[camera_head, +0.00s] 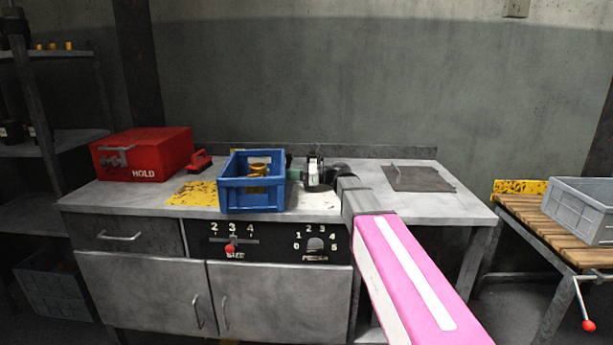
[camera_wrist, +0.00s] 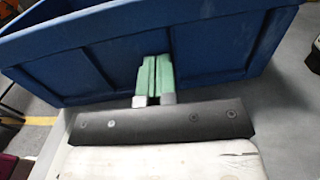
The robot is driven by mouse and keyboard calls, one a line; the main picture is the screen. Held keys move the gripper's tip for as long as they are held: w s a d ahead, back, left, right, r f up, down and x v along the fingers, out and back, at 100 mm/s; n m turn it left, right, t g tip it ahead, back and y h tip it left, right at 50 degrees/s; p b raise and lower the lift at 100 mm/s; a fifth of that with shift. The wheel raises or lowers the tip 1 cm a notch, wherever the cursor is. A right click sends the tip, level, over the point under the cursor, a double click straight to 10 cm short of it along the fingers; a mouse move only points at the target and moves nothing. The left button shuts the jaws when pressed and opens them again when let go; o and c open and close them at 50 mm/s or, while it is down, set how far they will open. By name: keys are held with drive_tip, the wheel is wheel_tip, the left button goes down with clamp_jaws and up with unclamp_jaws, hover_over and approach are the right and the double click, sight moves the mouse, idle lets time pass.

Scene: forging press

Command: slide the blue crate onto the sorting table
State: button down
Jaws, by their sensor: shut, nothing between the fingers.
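The blue crate (camera_head: 252,199) stands upright on the grey metal workbench (camera_head: 330,205), near its front edge. Something yellow lies inside it. My gripper (camera_head: 290,174) is to the right of the crate, low over the bench, with its green fingertips pointing at the crate's side. In the wrist view the fingers (camera_wrist: 154,78) are shut together with nothing between them, right up against the crate's wall (camera_wrist: 215,52); I cannot tell whether they touch it. A table with wooden slats (camera_head: 522,212) stands at the right, apart from the bench; it may be the sorting table.
A red box marked HOLD (camera_head: 150,160) sits on the bench left of the crate. A dark flat plate (camera_head: 418,179) lies at the bench's right. A grey crate (camera_head: 580,208) stands on the slatted table. A gap separates the bench and that table.

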sight(233, 174)
drive_tip(key=a, duration=1.9)
drive_tip(key=shift+s+a, duration=0.1)
drive_tip(key=shift+s, duration=0.2)
drive_tip(key=shift+d, duration=0.35)
drive_tip(key=d, duration=1.3)
drive_tip(key=shift+w+d, duration=0.15)
drive_tip(key=shift+w, duration=0.05)
